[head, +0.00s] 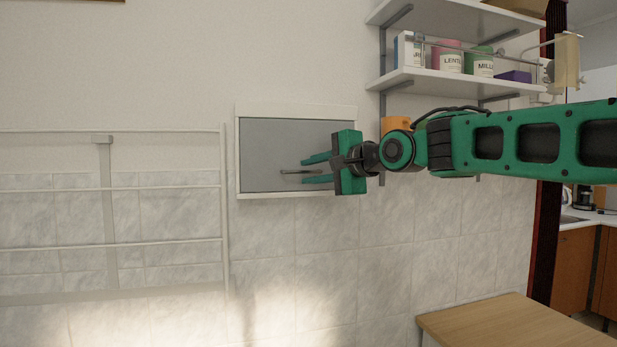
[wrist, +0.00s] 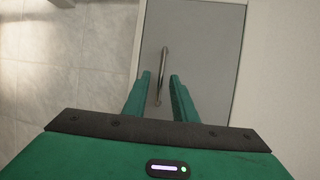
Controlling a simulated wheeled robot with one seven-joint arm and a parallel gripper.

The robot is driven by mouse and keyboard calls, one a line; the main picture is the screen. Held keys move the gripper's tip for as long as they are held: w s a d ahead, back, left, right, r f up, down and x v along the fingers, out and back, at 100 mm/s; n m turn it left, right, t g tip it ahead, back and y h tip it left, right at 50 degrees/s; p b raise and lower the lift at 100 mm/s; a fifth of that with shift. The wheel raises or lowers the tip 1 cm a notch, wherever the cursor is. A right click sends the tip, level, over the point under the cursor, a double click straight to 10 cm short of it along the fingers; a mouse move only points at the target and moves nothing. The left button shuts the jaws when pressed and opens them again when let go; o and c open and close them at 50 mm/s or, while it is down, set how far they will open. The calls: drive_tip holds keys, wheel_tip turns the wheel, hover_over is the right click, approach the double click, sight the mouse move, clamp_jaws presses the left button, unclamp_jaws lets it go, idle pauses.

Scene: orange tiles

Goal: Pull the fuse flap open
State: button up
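The fuse flap (head: 275,140) is a grey panel in a white frame on the wall, and it looks shut. It also shows in the wrist view (wrist: 205,60). A thin metal bar handle (head: 298,172) sits low on the flap. In the wrist view the handle (wrist: 163,65) runs up and down in the picture, its near end between the finger tips. My green gripper (head: 318,170) is in front of the flap with its fingers apart, one above and one below the handle in the head view. I cannot see either finger touching the handle.
Shelves (head: 455,82) with tins and boxes hang to the right, above my arm. A white wall rack (head: 110,215) is to the left of the flap. A wooden tabletop (head: 510,325) stands at the lower right. The tiled wall below the flap is clear.

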drive_tip(key=shift+x, duration=0.75)
clamp_jaws()
drive_tip(key=shift+f, duration=0.15)
idle(0.8)
